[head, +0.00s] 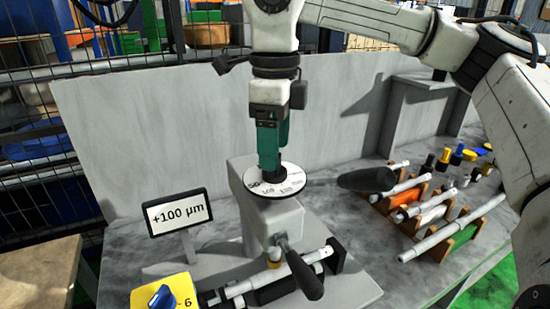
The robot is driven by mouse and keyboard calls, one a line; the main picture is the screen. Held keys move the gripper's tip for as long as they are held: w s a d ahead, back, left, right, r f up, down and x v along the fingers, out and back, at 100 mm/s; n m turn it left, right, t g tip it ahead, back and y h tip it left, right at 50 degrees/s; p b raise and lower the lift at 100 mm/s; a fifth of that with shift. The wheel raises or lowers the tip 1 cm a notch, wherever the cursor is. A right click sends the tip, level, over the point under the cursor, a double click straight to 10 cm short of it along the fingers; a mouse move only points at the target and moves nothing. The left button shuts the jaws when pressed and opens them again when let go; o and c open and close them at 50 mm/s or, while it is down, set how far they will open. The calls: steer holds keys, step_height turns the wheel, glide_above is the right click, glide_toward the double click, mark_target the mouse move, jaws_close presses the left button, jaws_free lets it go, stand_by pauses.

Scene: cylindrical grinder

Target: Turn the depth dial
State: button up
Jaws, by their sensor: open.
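The depth dial (290,180) is a round white disc with dark numbers around its edge, on top of the grey grinder head (270,218). My gripper (268,165) points straight down over the left middle of the dial, with green sides and a dark lower end. It is open. Its fingertips are at the dial's centre, where they hide any knob; I cannot tell whether they touch it. A small display (179,212) to the left of the grinder reads "+100 µm".
A dark-handled lever (302,272) sticks out in front of the grinder head. A yellow box with a blue knob (162,297) is at the front left. Racks with metal shafts (425,212) and a dark rounded handle (367,180) stand to the right. A grey panel (160,120) rises behind.

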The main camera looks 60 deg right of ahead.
step_height(320, 180, up, 7)
steer(key=shift+r, duration=0.15)
stand_by(0.7)
